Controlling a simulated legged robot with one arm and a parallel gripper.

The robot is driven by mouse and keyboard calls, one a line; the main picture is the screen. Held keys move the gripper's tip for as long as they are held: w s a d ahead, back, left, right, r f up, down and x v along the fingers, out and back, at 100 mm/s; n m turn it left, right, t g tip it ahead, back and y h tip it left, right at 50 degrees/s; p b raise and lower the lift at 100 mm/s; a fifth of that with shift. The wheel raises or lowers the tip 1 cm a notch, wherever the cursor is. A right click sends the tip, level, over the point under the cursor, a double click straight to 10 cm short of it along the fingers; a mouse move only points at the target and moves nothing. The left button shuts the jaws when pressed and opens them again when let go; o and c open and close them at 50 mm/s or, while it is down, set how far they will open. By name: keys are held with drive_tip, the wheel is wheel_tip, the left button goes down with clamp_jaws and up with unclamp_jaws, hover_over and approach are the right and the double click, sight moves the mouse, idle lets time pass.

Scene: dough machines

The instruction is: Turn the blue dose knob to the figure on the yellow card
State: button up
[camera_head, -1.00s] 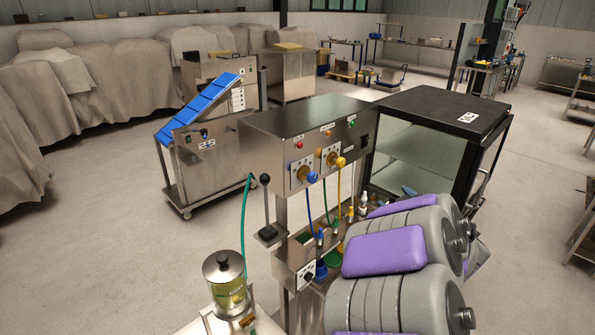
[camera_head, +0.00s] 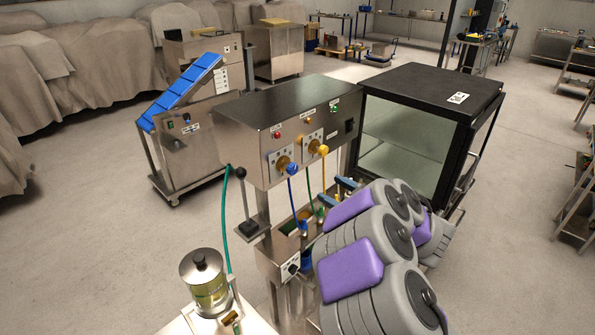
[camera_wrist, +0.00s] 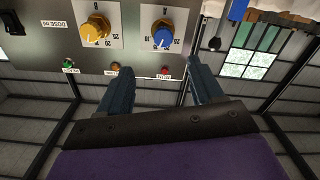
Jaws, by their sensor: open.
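The blue dose knob (camera_head: 291,169) is on the front panel of the steel machine (camera_head: 290,110), at the left of a yellow knob (camera_head: 322,149). In the wrist view, the blue knob (camera_wrist: 163,38) sits on a white dial plate with figures, right of the yellow knob (camera_wrist: 96,27); the view is turned over, and I cannot read the setting for sure. My gripper (camera_wrist: 160,84) is open and empty, its two blue fingers apart, facing the panel below the knobs in that picture. The fingers touch neither knob. I cannot make out a yellow card.
Coloured hoses hang below the knobs. A black lever (camera_head: 241,174) and a glass jar with a metal lid (camera_head: 204,275) stand at the left. A black glass-sided cabinet (camera_head: 412,150) is behind my arm at the right.

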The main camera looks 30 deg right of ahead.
sight(295, 170)
drive_tip(key=x, duration=0.4)
drive_tip(key=b+x, duration=0.1)
drive_tip(key=x, duration=0.3)
drive_tip(key=b+x, duration=0.1)
drive_tip(key=x, duration=0.3)
drive_tip(key=shift+a+f, duration=0.1)
drive_tip(key=shift+a, duration=0.3)
drive_tip(key=shift+w+b, duration=0.3)
drive_tip(key=shift+w, duration=0.25)
drive_tip(key=shift+w+a, duration=0.15)
drive_tip(key=shift+a, duration=0.05)
drive_tip(key=shift+a, duration=0.1)
drive_tip(key=c, duration=1.1)
